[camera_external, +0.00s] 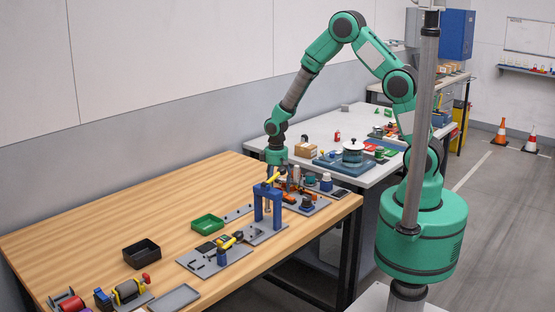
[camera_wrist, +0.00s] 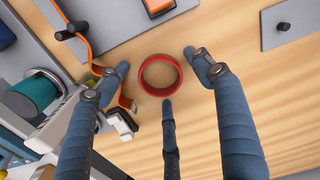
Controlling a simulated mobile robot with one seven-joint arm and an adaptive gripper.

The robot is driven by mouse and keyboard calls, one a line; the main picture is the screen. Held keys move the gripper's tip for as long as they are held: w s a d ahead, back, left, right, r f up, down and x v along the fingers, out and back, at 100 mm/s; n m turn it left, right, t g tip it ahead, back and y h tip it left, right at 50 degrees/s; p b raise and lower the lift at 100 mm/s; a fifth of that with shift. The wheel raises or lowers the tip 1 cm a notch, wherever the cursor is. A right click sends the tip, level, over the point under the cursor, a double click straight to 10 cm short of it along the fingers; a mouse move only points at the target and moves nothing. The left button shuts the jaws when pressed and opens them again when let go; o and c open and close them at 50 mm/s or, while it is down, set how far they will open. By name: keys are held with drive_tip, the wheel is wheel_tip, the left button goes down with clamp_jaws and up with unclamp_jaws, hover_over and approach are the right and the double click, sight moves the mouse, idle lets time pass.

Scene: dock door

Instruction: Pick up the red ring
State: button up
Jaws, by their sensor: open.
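In the wrist view the red ring (camera_wrist: 142,80) lies flat on the wooden table (camera_wrist: 285,75). My gripper (camera_wrist: 157,64) is open with its dark blue fingers spread. One fingertip is left of the ring, one is at its upper right, and a third is just below it. They look close to the ring, but I cannot tell whether any touches it. In the external view my gripper (camera_external: 278,172) points down near the table's far right end, behind the blue stand. The ring cannot be made out there.
The blue stand (camera_external: 257,206) is close in front of my gripper. In the wrist view an orange strip (camera_wrist: 92,60) and a teal spool (camera_wrist: 33,95) lie left of the ring. A grey plate (camera_wrist: 283,24) is at the upper right. Bare wood lies right of the ring.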

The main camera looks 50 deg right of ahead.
drive_tip(key=c, duration=0.9)
drive_tip(key=shift+r+p, duration=0.85)
drive_tip(key=shift+r, duration=4.2)
